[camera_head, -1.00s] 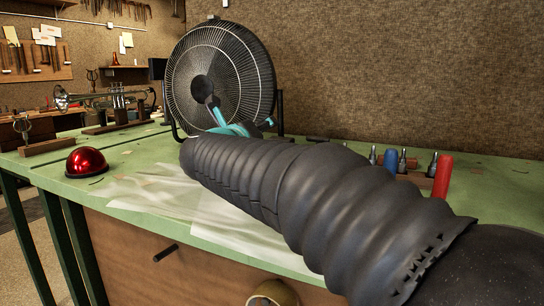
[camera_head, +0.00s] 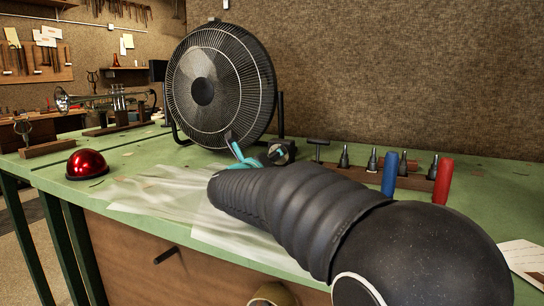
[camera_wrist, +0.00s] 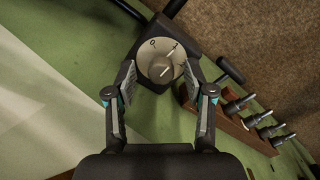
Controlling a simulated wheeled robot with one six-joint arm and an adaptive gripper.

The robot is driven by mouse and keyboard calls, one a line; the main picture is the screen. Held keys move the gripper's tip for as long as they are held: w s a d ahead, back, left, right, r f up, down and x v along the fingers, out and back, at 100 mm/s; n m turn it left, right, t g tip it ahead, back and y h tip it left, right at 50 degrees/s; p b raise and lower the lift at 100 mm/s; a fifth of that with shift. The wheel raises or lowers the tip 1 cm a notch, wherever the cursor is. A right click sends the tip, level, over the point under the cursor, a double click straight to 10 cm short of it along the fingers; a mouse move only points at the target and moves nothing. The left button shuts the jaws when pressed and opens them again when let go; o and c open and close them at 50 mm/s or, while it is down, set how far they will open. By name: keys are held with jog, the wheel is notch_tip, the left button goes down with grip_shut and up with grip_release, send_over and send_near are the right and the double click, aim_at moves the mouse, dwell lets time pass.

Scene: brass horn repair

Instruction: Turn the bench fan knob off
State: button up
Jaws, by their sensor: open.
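The bench fan (camera_head: 220,85) stands at the back of the green bench, a black round cage. Its knob (camera_head: 279,153) is a pale dial on a dark box at the fan's lower right. In the wrist view the knob (camera_wrist: 162,62) shows its face, with a 0 at upper left and a 1 at upper right. A pale line on it slants up and right, away from the 0. My gripper (camera_wrist: 160,75) is open, one finger on each side of the knob's lower part. I cannot tell whether the fingers touch it.
A wooden rack (camera_head: 355,174) with metal tools, a blue handle (camera_head: 389,173) and a red handle (camera_head: 443,180) stand right of the knob. A red dome (camera_head: 87,163) sits at left. Clear sheeting (camera_head: 165,196) lies in front of the fan.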

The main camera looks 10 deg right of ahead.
jog(key=shift+w+d, duration=0.3)
jog(key=shift+w, duration=0.15)
grip_shut()
jog(key=shift+a, duration=0.15)
